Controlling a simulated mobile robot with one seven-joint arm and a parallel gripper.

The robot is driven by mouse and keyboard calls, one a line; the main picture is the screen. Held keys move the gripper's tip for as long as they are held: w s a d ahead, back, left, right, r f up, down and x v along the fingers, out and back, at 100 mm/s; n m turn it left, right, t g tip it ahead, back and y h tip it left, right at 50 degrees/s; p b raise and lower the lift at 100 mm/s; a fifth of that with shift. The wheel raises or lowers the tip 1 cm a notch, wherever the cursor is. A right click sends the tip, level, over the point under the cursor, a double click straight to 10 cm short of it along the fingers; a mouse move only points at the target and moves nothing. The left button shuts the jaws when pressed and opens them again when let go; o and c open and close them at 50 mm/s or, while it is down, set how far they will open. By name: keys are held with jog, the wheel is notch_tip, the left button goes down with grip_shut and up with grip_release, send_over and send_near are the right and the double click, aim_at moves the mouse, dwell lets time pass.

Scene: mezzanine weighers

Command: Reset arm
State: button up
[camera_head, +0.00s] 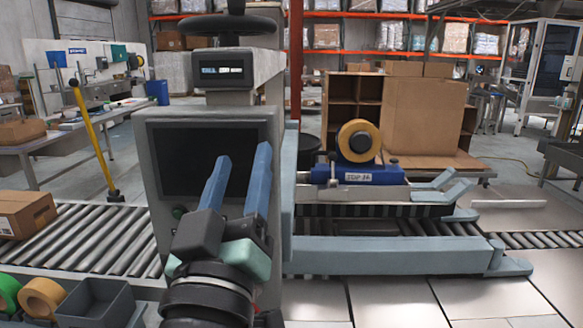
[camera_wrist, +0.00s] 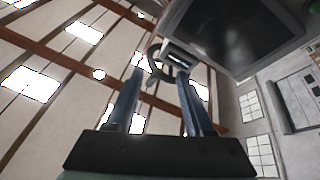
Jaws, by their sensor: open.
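My gripper (camera_head: 240,168) is raised in front of the grey weigher console with its dark screen (camera_head: 163,165). Its two blue fingers point up and stand apart, with nothing between them. In the wrist view my gripper (camera_wrist: 160,85) also shows empty, with the ceiling behind it. The console's dark screen (camera_wrist: 225,35) fills the upper right of that view. In the head view my fingers and wrist hide part of the console. I cannot tell how far the fingers are from the screen.
A roller conveyor (camera_head: 85,240) runs behind the console. A tape machine (camera_head: 345,174) stands to the right. A cardboard box (camera_head: 25,213) sits on the left rollers. A grey bin (camera_head: 95,303) and tape rolls (camera_head: 42,297) lie at the lower left. The tiled floor (camera_head: 400,300) is clear at lower right.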

jog(key=s+d+r+m+t, duration=0.2)
jog(key=s+d+r+t, duration=0.1)
jog(key=s+r, duration=0.4)
jog(key=s+d+r+m+t, duration=0.25)
jog(key=s+r, duration=0.25)
jog(key=r, duration=0.4)
notch_tip(320, 180, up, 16)
jog(key=w+y+p, duration=0.1)
jog(key=p, duration=1.6)
jog(key=shift+w+r+g+p, duration=0.15)
jog(key=shift+g+p, duration=0.15)
jog(key=shift+g, duration=0.05)
